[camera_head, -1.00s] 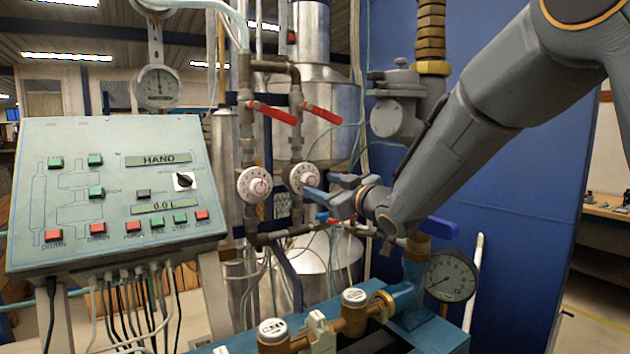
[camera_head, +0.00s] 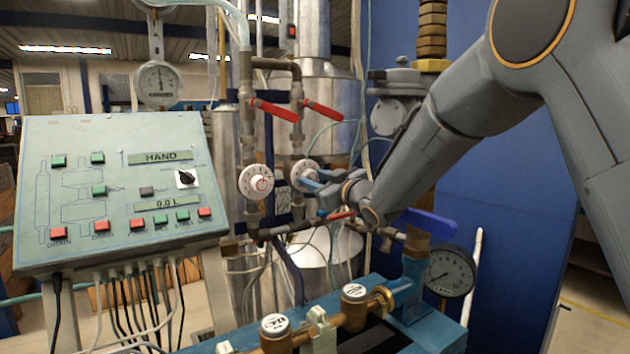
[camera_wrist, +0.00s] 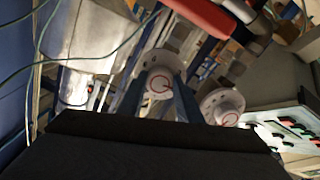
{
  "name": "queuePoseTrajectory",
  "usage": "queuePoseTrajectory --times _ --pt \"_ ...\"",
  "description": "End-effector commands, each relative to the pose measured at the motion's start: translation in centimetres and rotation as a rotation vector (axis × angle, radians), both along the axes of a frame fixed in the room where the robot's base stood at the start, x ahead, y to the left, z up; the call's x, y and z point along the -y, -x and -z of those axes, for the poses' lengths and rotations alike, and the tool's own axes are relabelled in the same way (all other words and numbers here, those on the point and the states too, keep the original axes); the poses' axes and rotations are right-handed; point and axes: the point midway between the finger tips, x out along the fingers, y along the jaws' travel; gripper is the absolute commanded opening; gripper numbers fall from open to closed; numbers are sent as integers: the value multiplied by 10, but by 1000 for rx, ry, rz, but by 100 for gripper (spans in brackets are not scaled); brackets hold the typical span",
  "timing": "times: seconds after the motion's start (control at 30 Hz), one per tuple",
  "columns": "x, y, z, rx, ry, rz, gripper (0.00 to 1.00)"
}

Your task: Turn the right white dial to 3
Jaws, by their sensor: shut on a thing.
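The right white dial (camera_head: 303,172) is a round white knob with dark marks, mounted on a vertical pipe. My gripper (camera_head: 312,184) is at its right side in the head view, its blue fingers against the dial and partly covering it. In the wrist view the right dial (camera_wrist: 159,84) sits between the two blue fingers (camera_wrist: 161,100), which are closed on its centre. A red mark shows on its face; the number it stands at is too small to read. The left white dial (camera_head: 256,181) is untouched beside it and also shows in the wrist view (camera_wrist: 222,106).
Two red lever handles (camera_head: 273,109) (camera_head: 323,111) stick out above the dials. A control panel (camera_head: 110,240) stands at the left. A lower pipe with another red handle (camera_head: 341,215) runs below the dials. A blue lever (camera_head: 431,223) and a pressure gauge (camera_head: 450,272) are at the right.

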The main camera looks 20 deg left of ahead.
Motion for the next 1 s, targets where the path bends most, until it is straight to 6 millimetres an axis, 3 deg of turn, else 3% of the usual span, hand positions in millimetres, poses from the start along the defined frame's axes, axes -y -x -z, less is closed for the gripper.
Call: queuePoseTrajectory --times 0.37,1.0 --pt "0 0 0 -67 -57 0 10" --pt "0 1 -1 -484 -414 0 10"
